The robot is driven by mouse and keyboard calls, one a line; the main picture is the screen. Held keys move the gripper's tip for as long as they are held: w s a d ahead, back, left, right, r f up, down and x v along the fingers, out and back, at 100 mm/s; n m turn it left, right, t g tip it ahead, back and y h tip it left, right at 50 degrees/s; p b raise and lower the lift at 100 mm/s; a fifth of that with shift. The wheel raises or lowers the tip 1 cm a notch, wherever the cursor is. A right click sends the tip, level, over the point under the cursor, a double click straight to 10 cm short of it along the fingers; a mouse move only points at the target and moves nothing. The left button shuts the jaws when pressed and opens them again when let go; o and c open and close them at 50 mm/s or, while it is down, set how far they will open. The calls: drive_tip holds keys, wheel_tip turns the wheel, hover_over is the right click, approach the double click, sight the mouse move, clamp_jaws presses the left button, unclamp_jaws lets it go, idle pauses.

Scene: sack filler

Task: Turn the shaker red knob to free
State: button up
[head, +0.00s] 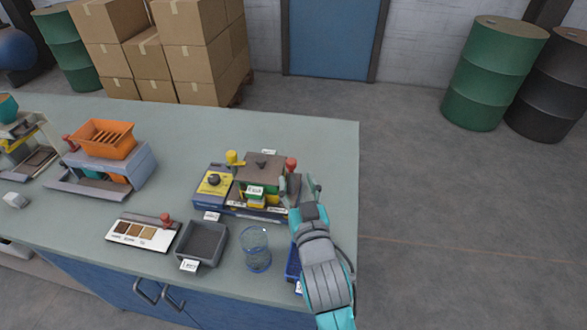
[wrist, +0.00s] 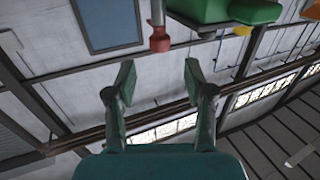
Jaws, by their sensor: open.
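A red knob (head: 291,163) stands at the right side of a machine with a brown top (head: 262,166) on the bench. My gripper (head: 306,182) is open and empty, just right of and in front of this knob. In the wrist view a red knob (wrist: 160,40) on a pale stem hangs at top centre. It lies beyond the gap between my open fingertips (wrist: 160,76), apart from both. Green and yellow parts show to its right. Another red knob (head: 69,142) is on the left machine with an orange slotted tray (head: 104,139). I cannot read any knob-position marking.
A yellow knob (head: 232,157) and a yellow panel with a black dial (head: 214,181) are left of the brown top. A glass (head: 256,249), grey bin (head: 203,242) and blue bin (head: 292,262) stand near the front. The bench's right edge is close to my arm.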

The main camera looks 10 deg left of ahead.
drive_tip(key=shift+v, duration=2.25)
